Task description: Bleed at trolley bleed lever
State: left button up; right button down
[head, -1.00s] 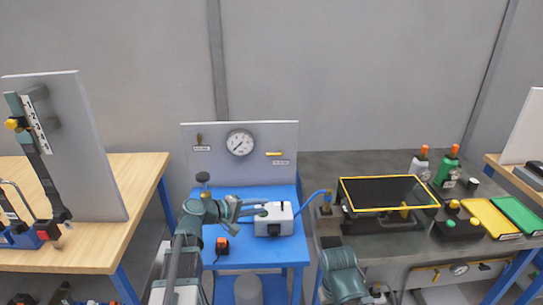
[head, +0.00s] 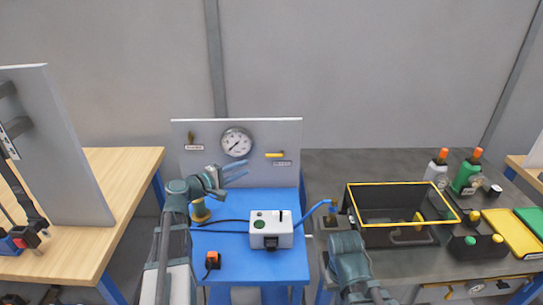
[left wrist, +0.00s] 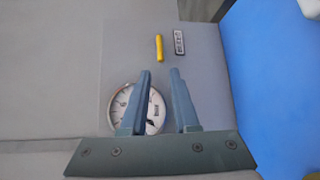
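The trolley is a blue table (head: 285,268) with a grey upright panel (head: 205,168). A yellow lever (head: 275,155) lies level on the panel's right side above a small label; it also shows in the left wrist view (left wrist: 159,47). A brass handle (head: 191,138) sits at the panel's left above another label. I cannot read the labels. A round gauge (head: 236,142) is between them. My left gripper (head: 236,173) is open and empty in front of the panel, below the gauge; its fingers (left wrist: 160,72) stand apart.
A yellow-rimmed black bin (head: 372,185) is on the right bench.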

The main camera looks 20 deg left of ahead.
aim_at(272, 156)
pick_arm(q)
jog(key=b+x, duration=0.1)
jog(key=x, duration=1.2)
jog(key=shift+w+d+b, duration=0.2)
jog(key=shift+w+b, duration=0.05)
jog(key=shift+b, duration=0.15)
jog(key=shift+f, duration=0.1)
jog(key=shift+c, duration=0.3)
grip_shut()
